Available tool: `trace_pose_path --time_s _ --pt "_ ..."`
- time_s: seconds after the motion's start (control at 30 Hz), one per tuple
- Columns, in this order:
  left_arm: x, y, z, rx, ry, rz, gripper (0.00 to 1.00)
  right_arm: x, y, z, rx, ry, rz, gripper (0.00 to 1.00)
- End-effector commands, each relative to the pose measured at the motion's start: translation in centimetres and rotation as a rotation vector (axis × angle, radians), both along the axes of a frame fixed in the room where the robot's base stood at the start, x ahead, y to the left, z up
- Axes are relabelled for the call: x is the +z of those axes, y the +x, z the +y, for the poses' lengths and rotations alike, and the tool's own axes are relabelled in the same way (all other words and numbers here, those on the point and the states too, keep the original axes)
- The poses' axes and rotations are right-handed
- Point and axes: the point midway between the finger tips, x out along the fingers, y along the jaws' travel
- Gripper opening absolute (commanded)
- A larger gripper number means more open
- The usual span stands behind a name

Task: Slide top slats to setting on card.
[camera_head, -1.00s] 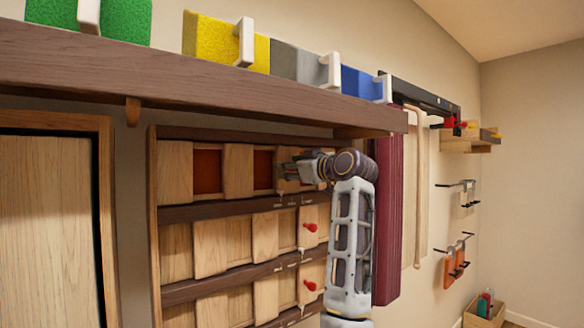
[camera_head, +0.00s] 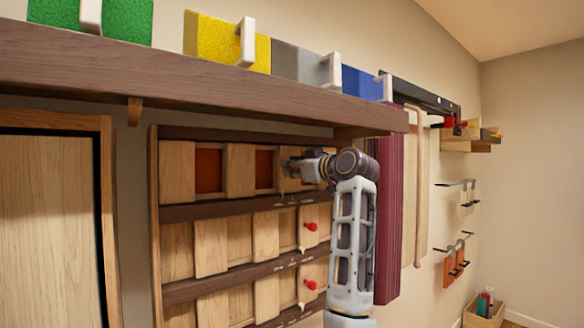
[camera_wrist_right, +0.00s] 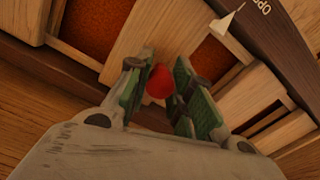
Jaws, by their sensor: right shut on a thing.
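The top slats (camera_head: 240,168) are light wooden panels in the upper row of a wall frame, with dark red openings (camera_head: 208,170) showing between them. My right gripper (camera_head: 292,167) is at the right end of this row. In the right wrist view, its green-padded fingers (camera_wrist_right: 160,88) are shut on a red knob (camera_wrist_right: 159,82) on a slat. A white pointer (camera_wrist_right: 227,22) lies by the dark rail (camera_wrist_right: 262,40), next to partly visible lettering. No card can be made out. My left gripper is not in view.
Two lower slat rows carry red knobs (camera_head: 311,227). A dark shelf (camera_head: 200,84) with coloured blocks overhangs the frame. Maroon panels (camera_head: 390,225) hang just right of my arm. A wooden door panel (camera_head: 50,220) stands at left.

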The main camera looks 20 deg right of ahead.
Motion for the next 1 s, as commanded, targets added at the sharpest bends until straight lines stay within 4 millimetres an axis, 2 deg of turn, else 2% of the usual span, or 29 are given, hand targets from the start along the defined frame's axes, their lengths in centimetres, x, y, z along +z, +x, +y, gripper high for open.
trace_pose_path --time_s 0.33,0.7,0.73,0.9,1.0 --pt "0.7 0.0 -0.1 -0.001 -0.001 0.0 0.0 0.0 1.1 -3.1 -0.007 -0.001 0.002 0.0" --pt "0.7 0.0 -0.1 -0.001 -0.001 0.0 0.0 -0.2 1.2 -3.3 -0.003 0.0 0.005 0.0" --pt "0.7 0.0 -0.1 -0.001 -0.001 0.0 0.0 -0.2 1.2 -3.3 -0.003 0.0 0.005 0.25" --pt "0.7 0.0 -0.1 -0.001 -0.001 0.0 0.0 -0.1 1.2 -3.3 -0.003 0.0 0.003 0.45" --pt "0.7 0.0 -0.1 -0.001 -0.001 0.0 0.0 -0.1 1.2 -3.3 -0.004 0.0 0.002 0.45"
